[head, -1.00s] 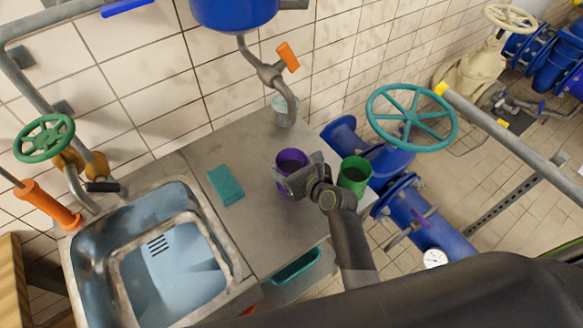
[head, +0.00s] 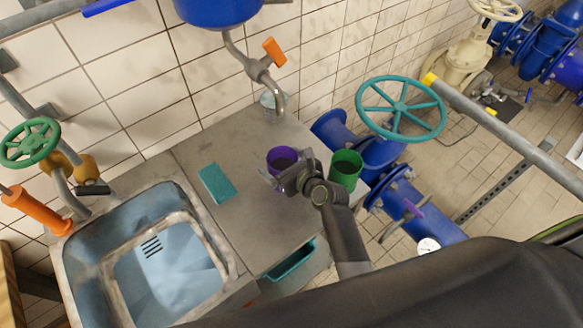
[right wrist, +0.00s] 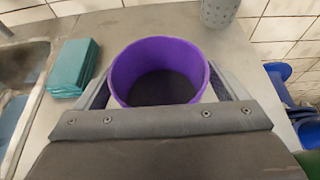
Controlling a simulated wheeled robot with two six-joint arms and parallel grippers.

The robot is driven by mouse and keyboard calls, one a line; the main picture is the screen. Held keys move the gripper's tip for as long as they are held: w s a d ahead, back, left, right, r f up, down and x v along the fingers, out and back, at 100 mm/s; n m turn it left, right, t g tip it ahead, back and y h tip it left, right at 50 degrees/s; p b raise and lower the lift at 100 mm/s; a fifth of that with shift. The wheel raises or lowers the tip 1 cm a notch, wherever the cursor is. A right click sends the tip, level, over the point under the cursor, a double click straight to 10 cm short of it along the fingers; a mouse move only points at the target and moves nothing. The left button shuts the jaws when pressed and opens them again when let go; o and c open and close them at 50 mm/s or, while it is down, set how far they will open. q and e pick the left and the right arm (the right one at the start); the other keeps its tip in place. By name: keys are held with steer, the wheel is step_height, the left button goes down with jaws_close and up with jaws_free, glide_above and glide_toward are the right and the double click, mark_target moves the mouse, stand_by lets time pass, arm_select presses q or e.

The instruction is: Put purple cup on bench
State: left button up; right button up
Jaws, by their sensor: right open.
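The purple cup (head: 279,158) stands upright on the grey metal bench (head: 228,228), between the teal sponge and the green cup. My right gripper (head: 272,178) is at the cup's near side in the head view. In the right wrist view the purple cup (right wrist: 160,68) sits between the two open fingers (right wrist: 161,92), one on each side of it. I cannot tell whether either finger touches the cup. The front lower part of the cup is hidden by the gripper body. My left gripper is not in view.
A green cup (head: 345,170) stands close to my right gripper. A grey perforated cup (head: 272,104) is at the back under the tap. A teal handwheel (head: 401,108) and blue pipes are at right.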

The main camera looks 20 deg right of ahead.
steer(key=v, duration=1.2)
steer(key=shift+b, duration=0.35)
